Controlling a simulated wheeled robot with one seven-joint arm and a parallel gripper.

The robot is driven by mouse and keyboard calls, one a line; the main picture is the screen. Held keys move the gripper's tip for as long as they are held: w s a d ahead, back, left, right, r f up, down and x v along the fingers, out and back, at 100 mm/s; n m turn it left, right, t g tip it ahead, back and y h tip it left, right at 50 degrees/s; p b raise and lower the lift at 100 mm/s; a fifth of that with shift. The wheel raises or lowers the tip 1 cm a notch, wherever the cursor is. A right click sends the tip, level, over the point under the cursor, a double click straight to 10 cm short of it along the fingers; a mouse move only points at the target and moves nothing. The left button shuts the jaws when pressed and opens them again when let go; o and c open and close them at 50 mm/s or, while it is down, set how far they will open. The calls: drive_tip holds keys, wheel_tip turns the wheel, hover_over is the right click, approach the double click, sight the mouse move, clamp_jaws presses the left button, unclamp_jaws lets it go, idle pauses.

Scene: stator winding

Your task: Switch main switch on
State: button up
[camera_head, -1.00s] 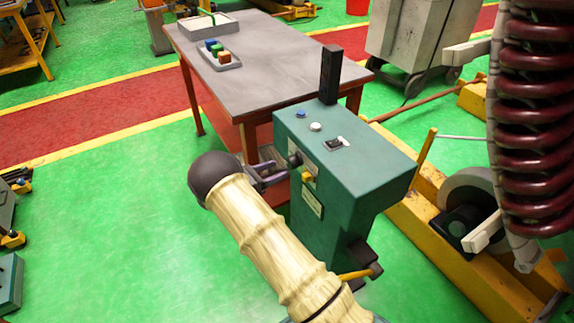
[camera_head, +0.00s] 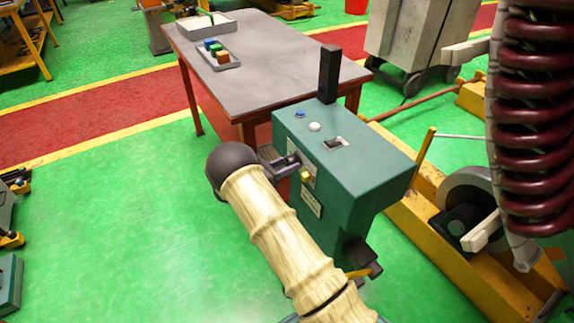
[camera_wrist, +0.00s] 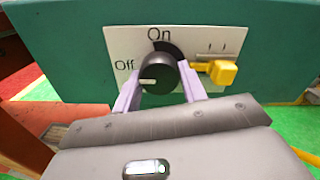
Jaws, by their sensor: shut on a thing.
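The main switch is a round black knob (camera_wrist: 158,68) on a white plate marked Off at left and On at top. Its white mark points left, toward Off. The plate sits on the side of a green control box (camera_head: 350,168). My gripper (camera_wrist: 160,90) is shut on the knob, with one pale finger on each side of it. In the head view my gripper (camera_head: 288,163) reaches the box's left face, and the knob is largely hidden there.
A yellow lever (camera_wrist: 220,72) sticks out just right of the knob. The box top carries buttons and a small rocker switch (camera_head: 335,143). A table (camera_head: 245,75) stands behind the box. A yellow machine frame (camera_head: 435,205) lies to the right.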

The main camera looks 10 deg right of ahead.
drive_tip(key=shift+m, duration=0.3)
drive_tip(key=m+b, duration=0.2)
drive_tip(key=m, duration=0.2)
drive_tip(key=shift+a+f, duration=0.1)
drive_tip(key=m+b, duration=0.1)
drive_tip(key=m, duration=0.3)
drive_tip(key=shift+w+m+b, duration=0.1)
drive_tip(key=shift+m+b, duration=0.2)
drive_tip(key=shift+b, duration=0.05)
drive_tip(key=m+b, duration=0.2)
drive_tip(key=m, duration=0.2)
drive_tip(key=shift+m, duration=0.3)
drive_tip(key=m+b, duration=0.1)
drive_tip(key=m, duration=0.3)
drive_tip(key=shift+b, duration=0.4)
drive_tip(key=o, duration=1)
drive_tip(key=shift+c, duration=0.2)
